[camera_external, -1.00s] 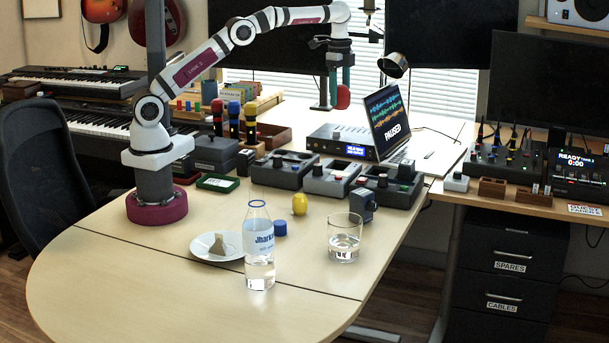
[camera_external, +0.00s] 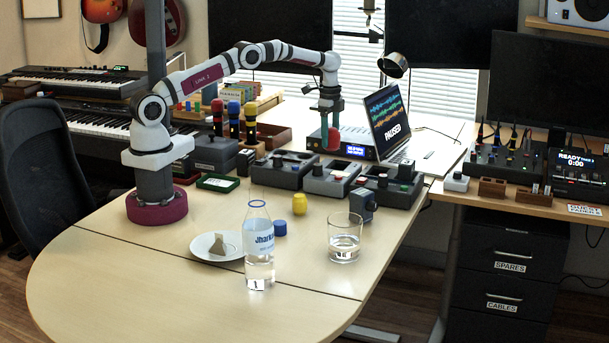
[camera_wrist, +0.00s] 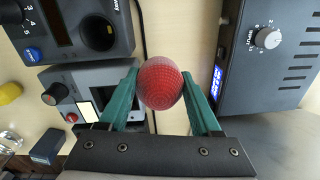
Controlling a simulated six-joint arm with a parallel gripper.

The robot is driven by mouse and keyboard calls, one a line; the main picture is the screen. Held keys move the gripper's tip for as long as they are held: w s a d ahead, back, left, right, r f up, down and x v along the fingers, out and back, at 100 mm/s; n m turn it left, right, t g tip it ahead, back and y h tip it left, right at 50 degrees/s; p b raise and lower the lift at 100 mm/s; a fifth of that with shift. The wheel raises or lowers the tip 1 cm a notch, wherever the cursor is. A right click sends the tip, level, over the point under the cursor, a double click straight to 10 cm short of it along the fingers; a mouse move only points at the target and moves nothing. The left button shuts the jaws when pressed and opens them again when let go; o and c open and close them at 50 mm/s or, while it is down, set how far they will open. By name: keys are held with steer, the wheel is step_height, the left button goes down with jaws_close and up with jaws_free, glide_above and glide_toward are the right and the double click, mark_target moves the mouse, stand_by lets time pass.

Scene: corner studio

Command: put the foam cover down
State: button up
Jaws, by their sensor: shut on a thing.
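The red foam cover (camera_wrist: 160,84) is round with a fine mesh pattern. My gripper (camera_wrist: 162,92) is shut on it, with one green finger on each side in the wrist view. In the external view, my gripper (camera_external: 332,132) points down and the red cover (camera_external: 333,139) shows at its fingertips. It is in front of the dark audio box with the blue display, above the row of grey units. Whether the cover touches anything below cannot be told.
The audio box (camera_wrist: 262,60) stands close on the right in the wrist view, and grey units with knobs (camera_wrist: 82,90) on the left. The laptop (camera_external: 388,120), a yellow object (camera_external: 299,204), a glass (camera_external: 344,238) and a bottle (camera_external: 259,250) stand to the right or front.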

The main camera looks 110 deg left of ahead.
steer(key=a, duration=0.1)
steer(key=s+a+f, duration=0.1)
steer(key=a+f, duration=0.1)
steer(key=shift+s+a+f, duration=0.15)
steer(key=shift+s+f, duration=0.05)
steer(key=shift+s, duration=0.2)
steer(key=shift+f, duration=1.95)
steer(key=shift+f, duration=0.15)
steer(key=o, duration=1.4)
